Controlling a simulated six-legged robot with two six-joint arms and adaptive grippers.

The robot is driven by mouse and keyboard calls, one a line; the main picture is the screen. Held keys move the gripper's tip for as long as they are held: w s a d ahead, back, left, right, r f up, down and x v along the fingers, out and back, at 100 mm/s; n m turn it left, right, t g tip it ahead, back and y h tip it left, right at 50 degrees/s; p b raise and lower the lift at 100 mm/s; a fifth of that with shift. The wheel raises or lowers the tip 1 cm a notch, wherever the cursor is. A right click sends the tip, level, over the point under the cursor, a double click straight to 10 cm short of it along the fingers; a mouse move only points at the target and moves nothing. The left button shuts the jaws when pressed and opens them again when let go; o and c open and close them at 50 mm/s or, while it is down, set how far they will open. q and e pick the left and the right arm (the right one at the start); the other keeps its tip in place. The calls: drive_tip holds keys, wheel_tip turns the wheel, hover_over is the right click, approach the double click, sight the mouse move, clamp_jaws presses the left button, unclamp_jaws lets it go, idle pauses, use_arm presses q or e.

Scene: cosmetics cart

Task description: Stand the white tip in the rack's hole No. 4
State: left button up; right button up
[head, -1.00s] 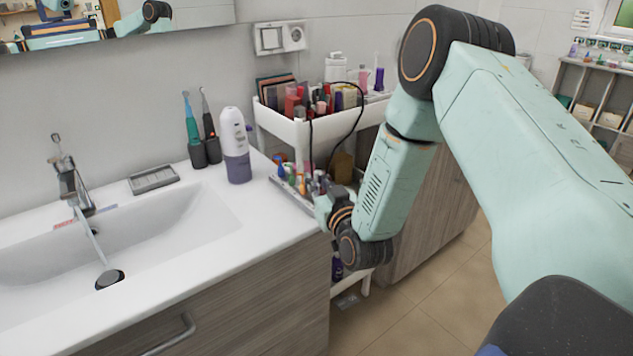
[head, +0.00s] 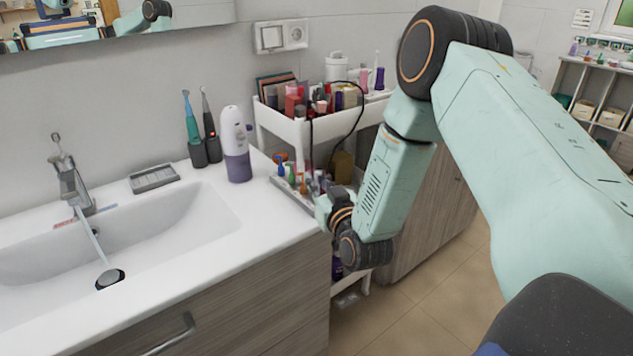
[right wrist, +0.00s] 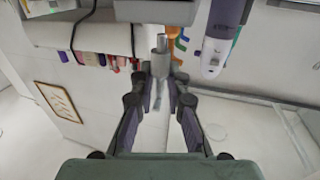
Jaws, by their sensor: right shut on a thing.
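My right gripper (right wrist: 160,85) is shut on a pale grey-white piece, which I take to be the white tip (right wrist: 161,62); it sticks out past the fingertips in the right wrist view. In the head view the right wrist hangs beside the cart, and its fingertips are hard to make out among small items. Several coloured tips, blue, green and orange (head: 303,184), stand on the tray-like lower level of the cart just left of this gripper. An orange one (right wrist: 179,42) shows close beside the held piece in the right wrist view. The rack's hole numbers cannot be read. My left gripper is not in view.
The white cart (head: 283,128) carries crowded cosmetics on top, with a black cable hanging down its front. A white and purple bottle (head: 236,150), two electric toothbrushes (head: 192,130) and a soap dish (head: 153,179) stand by the washbasin (head: 195,225), left of the cart.

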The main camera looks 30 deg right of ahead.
drive_tip(key=shift+s+f, duration=0.1)
drive_tip(key=shift+f, duration=0.05)
drive_tip(key=shift+f+b, duration=0.45)
drive_tip(key=shift+f+b, duration=0.6)
drive_tip(key=shift+f, duration=0.15)
drive_tip(key=o, duration=0.8)
drive_tip(key=shift+r, duration=0.1)
drive_tip(key=s+a, duration=0.2)
drive_tip(key=s, duration=0.9)
drive_tip(key=shift+s+a, duration=0.15)
drive_tip(key=shift+s, duration=0.2)
